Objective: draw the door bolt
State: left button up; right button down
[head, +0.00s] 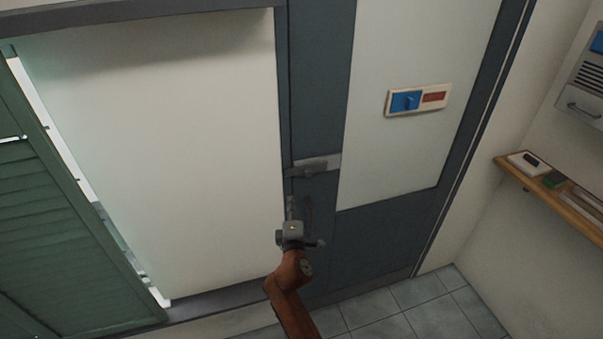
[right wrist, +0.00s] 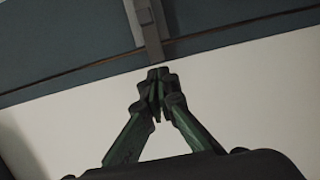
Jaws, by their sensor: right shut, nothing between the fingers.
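The door bolt appears to be a grey metal fitting (head: 316,166) on the dark blue-grey upright beside the pale panel. A small lever or knob shows on its left part. It also shows in the right wrist view as a grey bar (right wrist: 148,28) at the top, just beyond the fingertips. My right gripper (head: 291,203) is below and slightly left of the fitting in the head view. Its fingers (right wrist: 157,78) meet at the tips, shut and empty. Whether they touch the bar is unclear. My left gripper is not in view.
A white plate with a blue knob and red field (head: 418,99) is mounted on the door's pale panel. A green louvred shutter (head: 65,230) stands at left. A wooden shelf (head: 560,199) with small items juts from the right wall. Tiled floor (head: 420,305) shows below.

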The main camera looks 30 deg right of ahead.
aim_at(301, 171)
jog(key=shift+s+r, duration=0.1)
jog(key=shift+r, duration=0.35)
jog(key=shift+d, duration=0.1)
jog(key=p+x, duration=0.1)
jog(key=x, duration=0.9)
jog(key=shift+r+p, duration=0.2)
jog(key=shift+p, duration=0.2)
jog(key=d+p, duration=0.1)
jog(key=d, duration=0.1)
jog(key=s+d, duration=0.1)
jog(key=shift+d+p, duration=0.4)
jog(key=shift+f, duration=0.1)
jog(key=shift+d, duration=0.15)
